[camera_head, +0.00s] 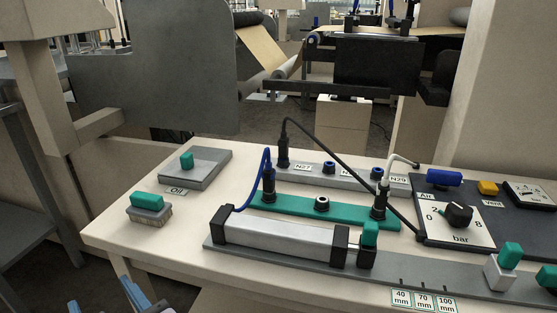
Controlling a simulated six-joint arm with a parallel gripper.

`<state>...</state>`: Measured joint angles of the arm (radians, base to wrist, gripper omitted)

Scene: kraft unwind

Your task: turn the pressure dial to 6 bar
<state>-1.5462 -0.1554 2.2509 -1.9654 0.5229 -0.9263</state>
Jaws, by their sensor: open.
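The pressure dial is a black knob (458,216) on a white scale plate (447,233) marked "bar", at the right of the bench. The figures 0, 2 and 8 show on the plate; the knob hides part of the scale. I cannot tell for sure which figure the knob points at. My gripper (103,300) shows only as two blue fingertips at the bottom left edge. They are apart with nothing seen between them, in front of the bench and far from the dial.
A cylinder (283,242) lies on a grey rail at the front. Blue, black and white hoses rise around the green valve strip (290,206). A blue part (444,178) and a yellow button (487,188) stand behind the dial. A green-topped brush (149,212) is at left.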

